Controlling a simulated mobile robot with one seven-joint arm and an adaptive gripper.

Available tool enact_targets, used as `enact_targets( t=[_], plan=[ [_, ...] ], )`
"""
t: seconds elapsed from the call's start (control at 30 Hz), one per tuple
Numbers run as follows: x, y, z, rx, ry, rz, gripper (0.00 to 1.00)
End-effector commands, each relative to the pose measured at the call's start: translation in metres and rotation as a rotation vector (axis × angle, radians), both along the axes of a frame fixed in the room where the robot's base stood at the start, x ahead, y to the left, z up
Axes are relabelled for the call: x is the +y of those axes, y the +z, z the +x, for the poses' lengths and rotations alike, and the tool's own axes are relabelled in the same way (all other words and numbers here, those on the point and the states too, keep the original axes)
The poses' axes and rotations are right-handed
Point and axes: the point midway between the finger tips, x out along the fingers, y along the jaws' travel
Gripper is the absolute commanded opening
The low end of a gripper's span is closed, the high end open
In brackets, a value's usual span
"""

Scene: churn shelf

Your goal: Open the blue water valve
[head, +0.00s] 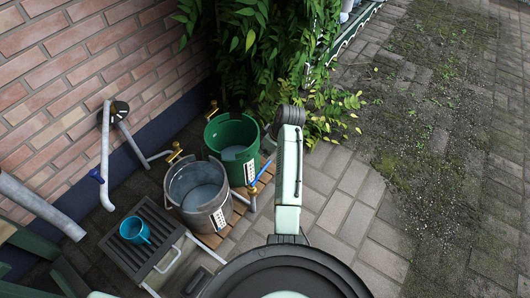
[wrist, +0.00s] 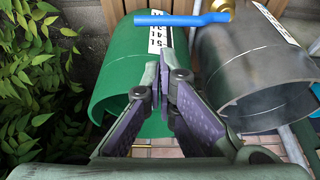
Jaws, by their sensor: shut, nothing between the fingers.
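A blue lever handle (head: 261,173) on a brass valve body (head: 252,191) stands at the right front of two buckets. In the wrist view the blue lever (wrist: 182,19) runs sideways across the top, with its brass end (wrist: 223,6) at the right. My gripper (wrist: 165,62) is shut and empty. Its fingertips appear below the lever in the wrist picture, in front of the green bucket, and do not visibly touch the lever. My arm hides the gripper in the head view. Another small blue handle (head: 96,176) sits on the wall pipe at the left.
The green bucket (head: 245,133) and the grey metal bucket (head: 178,182) stand on wooden slats, with brass taps behind them. Leafy plants (head: 265,45) hang behind. Open paving (head: 390,180) lies to the right.

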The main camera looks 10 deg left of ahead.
Motion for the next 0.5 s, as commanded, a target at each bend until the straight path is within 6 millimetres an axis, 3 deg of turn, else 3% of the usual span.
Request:
enact_targets(
  t=[0.23,0.5],
  plan=[
    [0.015,-0.046,0.005,0.004,0.001,0.000,0.00],
    [0.024,-0.070,0.010,0.000,0.000,-0.001,0.00]
  ],
)
